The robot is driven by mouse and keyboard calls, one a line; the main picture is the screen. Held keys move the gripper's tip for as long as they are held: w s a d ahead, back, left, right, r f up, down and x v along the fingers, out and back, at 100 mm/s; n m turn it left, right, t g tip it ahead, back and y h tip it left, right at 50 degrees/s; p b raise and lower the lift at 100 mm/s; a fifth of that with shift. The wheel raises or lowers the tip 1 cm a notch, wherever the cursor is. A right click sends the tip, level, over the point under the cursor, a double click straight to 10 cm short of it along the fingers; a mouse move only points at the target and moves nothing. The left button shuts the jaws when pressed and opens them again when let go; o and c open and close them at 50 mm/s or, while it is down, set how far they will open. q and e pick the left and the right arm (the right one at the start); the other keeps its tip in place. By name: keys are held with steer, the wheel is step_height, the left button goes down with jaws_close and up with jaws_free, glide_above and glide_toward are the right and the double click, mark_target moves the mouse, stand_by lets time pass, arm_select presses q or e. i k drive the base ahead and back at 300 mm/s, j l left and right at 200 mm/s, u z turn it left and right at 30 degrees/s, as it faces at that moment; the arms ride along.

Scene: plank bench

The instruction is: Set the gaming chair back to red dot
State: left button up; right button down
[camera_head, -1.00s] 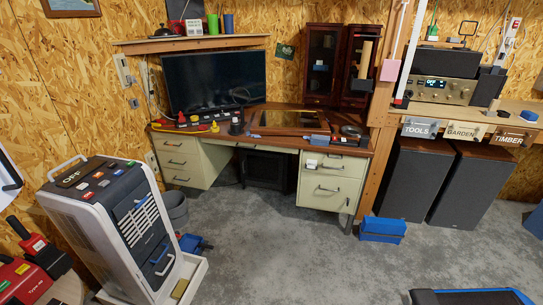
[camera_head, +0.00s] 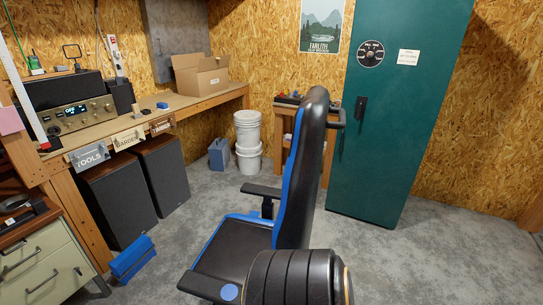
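The gaming chair (camera_head: 247,252) is black with blue edging and stands upright in the lower middle of the head view. Its tall backrest (camera_head: 306,175) is on the right side of the seat, so the seat opens to the left. One armrest (camera_head: 262,190) shows on the far side and another (camera_head: 203,284) on the near side. A round blue disc (camera_head: 229,292) shows at the near armrest. A dark ribbed shape hides the near lower part of the chair. No red dot shows on the floor. Neither gripper is in view.
A teal cabinet (camera_head: 395,110) stands behind the chair at right. White buckets (camera_head: 248,140) and a small table (camera_head: 290,110) are at the back. Speakers (camera_head: 100,207) and a blue block (camera_head: 132,258) are at left. Grey floor is clear at right.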

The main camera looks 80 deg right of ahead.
mark_target(292, 230)
steer(key=k+z, duration=0.3)
steer(key=k+l+z, duration=0.1)
steer(key=k+z, duration=0.2)
steer(key=z, duration=1.85)
steer(key=i+j, duration=0.05)
steer(key=j, duration=0.05)
